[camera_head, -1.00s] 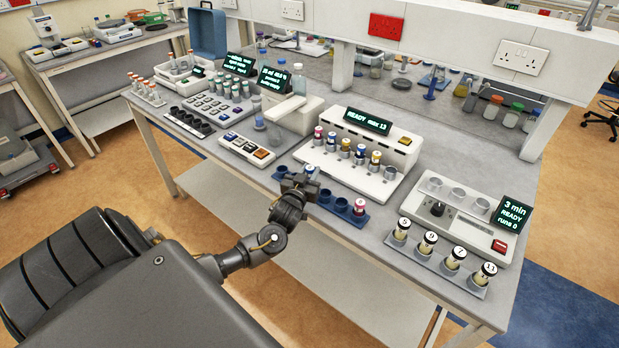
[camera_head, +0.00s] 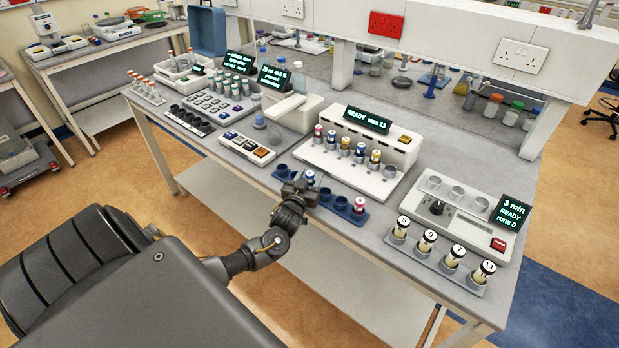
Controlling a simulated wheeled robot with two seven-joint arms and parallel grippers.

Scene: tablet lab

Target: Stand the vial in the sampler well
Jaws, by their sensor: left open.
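The sampler (camera_head: 405,150) is a white unit with a READY display. A row of vials with coloured caps stands in its front wells, and its right-end well (camera_head: 390,172) looks empty. In front of it is a blue rack (camera_head: 327,203) with several wells. A vial with a blue and white top (camera_head: 309,177) is at the rack's left part, right at my left gripper (camera_head: 299,189). The gripper is open; its fingers hide the vial's lower part, so I cannot tell whether they touch it. My right gripper is not in view.
Right of the sampler is a white timer unit (camera_head: 470,215) with a rack of numbered vials (camera_head: 427,240) before it. Left are a button panel (camera_head: 247,148) and a dark rack (camera_head: 188,120). The bench's front edge runs close below my left gripper.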

